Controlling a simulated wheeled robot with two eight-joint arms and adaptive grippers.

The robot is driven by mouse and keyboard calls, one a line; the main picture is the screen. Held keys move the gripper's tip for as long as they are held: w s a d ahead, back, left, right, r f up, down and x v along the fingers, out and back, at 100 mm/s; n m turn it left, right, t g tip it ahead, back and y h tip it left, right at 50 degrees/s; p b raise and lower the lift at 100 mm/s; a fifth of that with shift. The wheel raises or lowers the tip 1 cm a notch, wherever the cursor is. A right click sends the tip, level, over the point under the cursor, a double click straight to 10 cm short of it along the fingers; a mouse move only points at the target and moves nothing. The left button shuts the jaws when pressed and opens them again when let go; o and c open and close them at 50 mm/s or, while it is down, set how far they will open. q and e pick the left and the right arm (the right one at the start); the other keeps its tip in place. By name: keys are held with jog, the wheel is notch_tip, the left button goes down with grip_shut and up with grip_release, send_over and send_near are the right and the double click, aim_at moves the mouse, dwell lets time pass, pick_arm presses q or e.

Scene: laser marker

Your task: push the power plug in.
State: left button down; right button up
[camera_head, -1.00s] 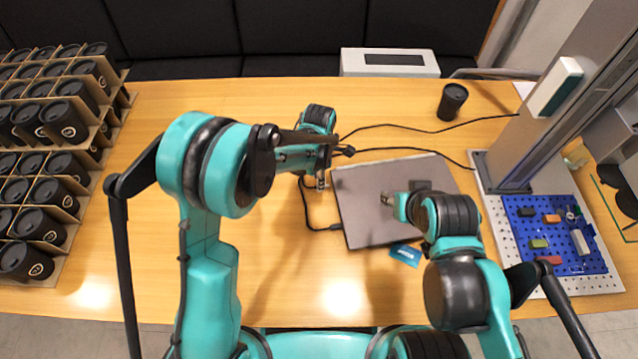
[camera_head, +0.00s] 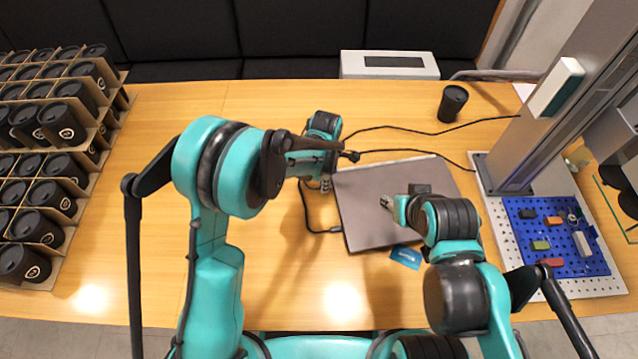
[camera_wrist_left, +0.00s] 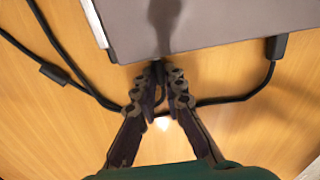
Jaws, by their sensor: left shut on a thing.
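The closed grey laptop (camera_head: 372,215) lies flat on the table; its left edge faces my left gripper (camera_head: 326,186). In the left wrist view the laptop (camera_wrist_left: 215,20) fills the top, and the fingertips of my left gripper (camera_wrist_left: 166,76) are close together at its edge. They are shut on a small dark thing, apparently the power plug, mostly hidden between them; how deep it sits cannot be told. Another black plug (camera_wrist_left: 278,46) is at the same edge, to the right, with its cable (camera_wrist_left: 235,99) curving behind the fingers. My right gripper (camera_head: 386,202) is over the laptop; its jaw opening is unclear.
Black cables (camera_head: 430,129) run over the table behind the laptop. A blue card (camera_head: 406,256) lies at its near edge. Cup racks (camera_head: 75,215) fill the left.

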pick_arm(q)
jog(key=shift+w+d, duration=0.1)
jog(key=shift+d, duration=0.45)
jog(key=c, duration=1.6)
grip_release()
notch_tip(320, 180, up, 12)
